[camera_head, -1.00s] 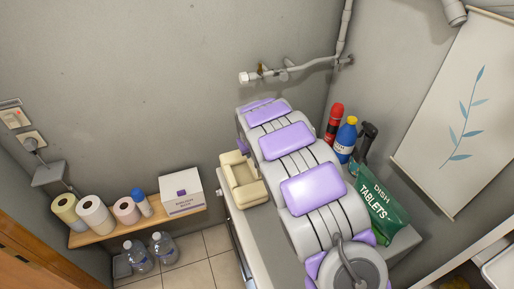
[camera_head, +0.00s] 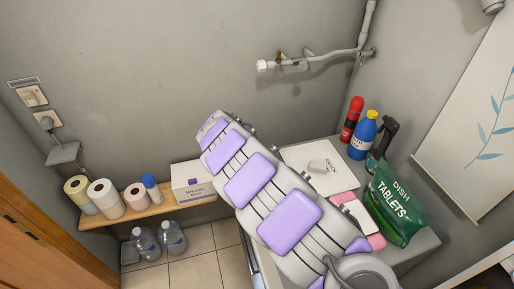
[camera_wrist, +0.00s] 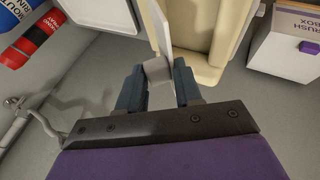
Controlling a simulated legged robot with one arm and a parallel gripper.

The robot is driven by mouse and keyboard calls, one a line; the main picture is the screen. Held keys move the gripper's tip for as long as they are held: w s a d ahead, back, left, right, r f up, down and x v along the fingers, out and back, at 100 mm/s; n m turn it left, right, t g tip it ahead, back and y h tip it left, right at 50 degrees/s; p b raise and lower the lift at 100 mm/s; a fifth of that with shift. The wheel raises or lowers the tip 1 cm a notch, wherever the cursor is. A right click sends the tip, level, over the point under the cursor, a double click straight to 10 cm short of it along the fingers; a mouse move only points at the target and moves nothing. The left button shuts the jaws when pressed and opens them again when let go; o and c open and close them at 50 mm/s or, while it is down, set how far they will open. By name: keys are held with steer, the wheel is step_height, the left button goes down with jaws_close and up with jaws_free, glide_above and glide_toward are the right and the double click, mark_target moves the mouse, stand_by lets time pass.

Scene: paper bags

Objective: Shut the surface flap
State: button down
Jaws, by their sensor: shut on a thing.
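In the wrist view, my gripper (camera_wrist: 158,88) is shut on a light grey block (camera_wrist: 157,70). The block joins a thin white panel (camera_wrist: 160,30), seen almost edge-on, which looks like the flap. The panel stands up in front of a beige open-topped holder (camera_wrist: 238,38). How the panel is hinged does not show. In the head view, my arm hides my gripper, the panel and the holder.
A white board (camera_head: 297,154) with a small grey block on it lies on the worktop (camera_head: 425,246). Beside it are a pink item (camera_head: 345,199), a green tablets bag (camera_head: 396,208), a blue bottle (camera_head: 362,138) and a red can (camera_head: 351,120). A white box (camera_head: 190,184) sits on the shelf.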

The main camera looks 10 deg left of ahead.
steer(key=shift+s+a+f+b, duration=0.2)
steer(key=shift+a+f+b, duration=0.05)
steer(key=shift+a+f, duration=0.35)
steer(key=shift+s+a+f+b, duration=0.2)
steer(key=shift+a+f, duration=0.25)
steer(key=shift+f, duration=0.15)
steer(key=shift+s+a+f, duration=0.15)
steer(key=shift+a+f, duration=0.1)
steer(key=shift+f, duration=0.15)
steer(key=c, duration=0.9)
jaws_free()
steer(key=shift+d, duration=0.1)
steer(key=shift+r, duration=0.1)
steer(key=p+v, duration=0.3)
steer(key=v, duration=1.4)
